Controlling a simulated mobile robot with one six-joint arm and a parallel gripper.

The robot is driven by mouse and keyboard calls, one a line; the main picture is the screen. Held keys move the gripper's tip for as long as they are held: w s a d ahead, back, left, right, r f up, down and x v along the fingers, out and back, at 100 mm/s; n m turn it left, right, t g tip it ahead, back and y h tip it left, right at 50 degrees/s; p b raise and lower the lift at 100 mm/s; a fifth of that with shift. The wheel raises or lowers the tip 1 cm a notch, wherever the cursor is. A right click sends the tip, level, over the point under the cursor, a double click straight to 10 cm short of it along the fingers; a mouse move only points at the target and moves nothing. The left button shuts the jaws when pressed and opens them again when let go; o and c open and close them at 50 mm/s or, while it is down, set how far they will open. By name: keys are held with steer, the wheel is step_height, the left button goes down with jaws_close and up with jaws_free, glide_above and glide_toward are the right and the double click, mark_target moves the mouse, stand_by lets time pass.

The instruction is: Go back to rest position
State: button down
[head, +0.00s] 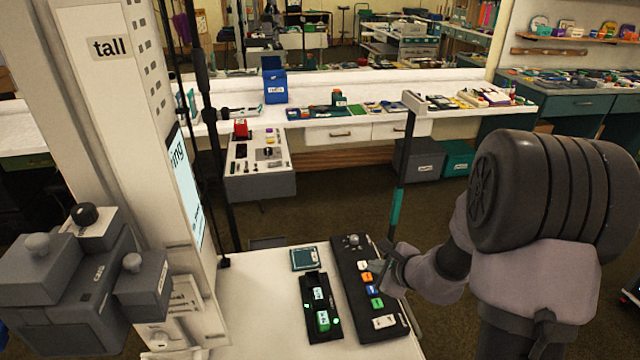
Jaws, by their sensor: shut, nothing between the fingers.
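My gripper (378,266) is shut and empty at the end of my bulky grey arm, which comes in from the right. Its tip appears over or just beside the right edge of a long black panel (350,268); I cannot tell whether it touches. The gripper partly covers the panel's right side.
The white table (255,300) also holds a small black unit (335,330) with green lights and a teal box (305,259). A dark pole with a teal sleeve (396,210) stands behind my gripper. A tall white cabinet (115,100) and grey boxes (95,285) stand left.

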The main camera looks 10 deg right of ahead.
steer(key=s+a+r+n+g+y, duration=0.1)
steer(key=s+a+r+n+y, duration=0.1)
steer(key=s+a+r+n, duration=0.45)
steer(key=s+a+r+n+y, duration=0.2)
steer(key=a+r+n, duration=0.2)
steer(key=a+r, duration=0.5)
steer(key=s+r+n+g+h, duration=0.1)
steer(key=s+n, duration=0.3)
steer(key=s, duration=0.5)
steer(key=s+d+r+n+g+h, duration=0.1)
steer(key=s+r+n+h, duration=0.1)
steer(key=s+n, duration=0.3)
steer(key=s+h, duration=0.1)
steer(key=s, duration=0.3)
steer(key=shift+d+r, duration=0.2)
steer(key=shift+r, duration=0.15)
